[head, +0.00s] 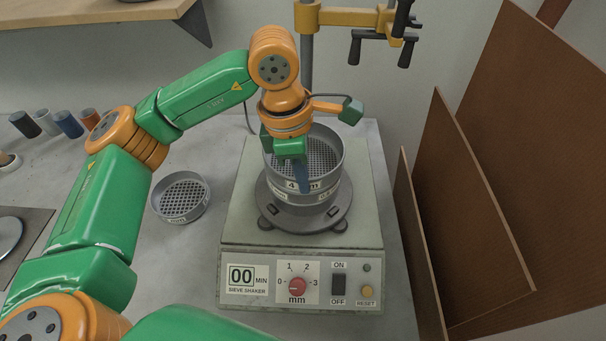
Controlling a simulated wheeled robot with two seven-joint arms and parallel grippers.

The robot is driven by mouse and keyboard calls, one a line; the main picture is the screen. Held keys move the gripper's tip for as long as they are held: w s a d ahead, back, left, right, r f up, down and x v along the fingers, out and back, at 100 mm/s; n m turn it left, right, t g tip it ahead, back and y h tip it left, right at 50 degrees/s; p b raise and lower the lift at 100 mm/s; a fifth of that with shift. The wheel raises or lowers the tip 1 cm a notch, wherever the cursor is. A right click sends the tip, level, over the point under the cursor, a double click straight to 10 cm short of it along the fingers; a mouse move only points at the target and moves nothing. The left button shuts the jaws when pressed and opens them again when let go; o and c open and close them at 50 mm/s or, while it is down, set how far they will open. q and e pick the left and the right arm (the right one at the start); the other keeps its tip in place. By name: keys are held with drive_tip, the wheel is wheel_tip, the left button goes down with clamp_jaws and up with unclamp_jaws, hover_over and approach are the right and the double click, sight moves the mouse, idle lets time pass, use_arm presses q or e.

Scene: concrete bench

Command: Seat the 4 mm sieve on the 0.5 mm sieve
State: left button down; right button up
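The 4 mm sieve (325,181), a grey ring with a mesh floor and a white label, is at the top of the stack on the shaker. Below it is another grey sieve (318,197), whose label is mostly covered and unreadable; I take it as the 0.5 mm sieve. My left gripper (303,178) points down at the near wall of the 4 mm sieve. One blue-grey finger lies across its label; the other is hidden. It appears shut on that wall. I cannot tell whether a small gap remains between the two sieves. My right gripper is not in view.
Another coarse-mesh sieve (204,208) sits on the bench left of the sieve shaker (235,235). A post with a yellow clamp arm (345,16) stands behind. Brown panels (460,210) lean at the right.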

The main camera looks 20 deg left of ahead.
use_arm(q)
drive_tip(key=c, duration=1)
unclamp_jaws()
drive_tip(key=r, duration=0.4)
drive_tip(key=a+r+b, duration=0.1)
drive_tip(key=r, duration=0.2)
drive_tip(key=shift+s, duration=0.25)
